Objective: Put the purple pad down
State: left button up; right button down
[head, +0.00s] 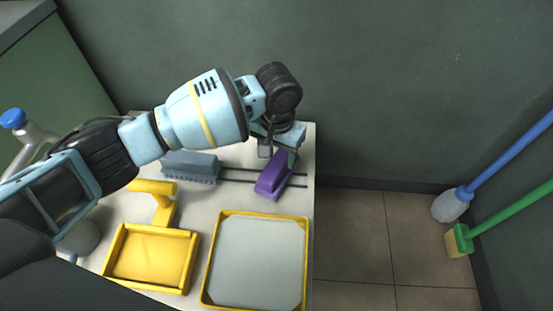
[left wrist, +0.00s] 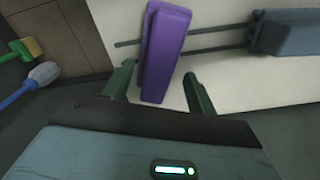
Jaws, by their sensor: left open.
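The purple pad (head: 272,178) lies across the dark rails at the right side of the white table in the head view. In the left wrist view the purple pad (left wrist: 162,50) sits just beyond and between the fingers, over the ends of the two rails. My left gripper (head: 278,152) is open above the pad's far end; its green fingers (left wrist: 158,82) stand apart, one on each side of the pad's near end. Whether a finger touches the pad cannot be told. My right gripper is not in view.
A grey-blue block (head: 190,167) sits on the rails left of the pad. A yellow-rimmed tray (head: 207,262) and a smaller yellow tray (head: 150,258) are at the front. A blue-handled brush (head: 450,205) and a green-handled broom (head: 461,239) lean at the right, beyond open floor (head: 350,235).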

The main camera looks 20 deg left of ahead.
aim_at(278, 162)
pick_arm(q)
notch_tip(278, 162, up, 8)
jog(key=p, duration=0.2)
jog(key=shift+p, duration=0.3)
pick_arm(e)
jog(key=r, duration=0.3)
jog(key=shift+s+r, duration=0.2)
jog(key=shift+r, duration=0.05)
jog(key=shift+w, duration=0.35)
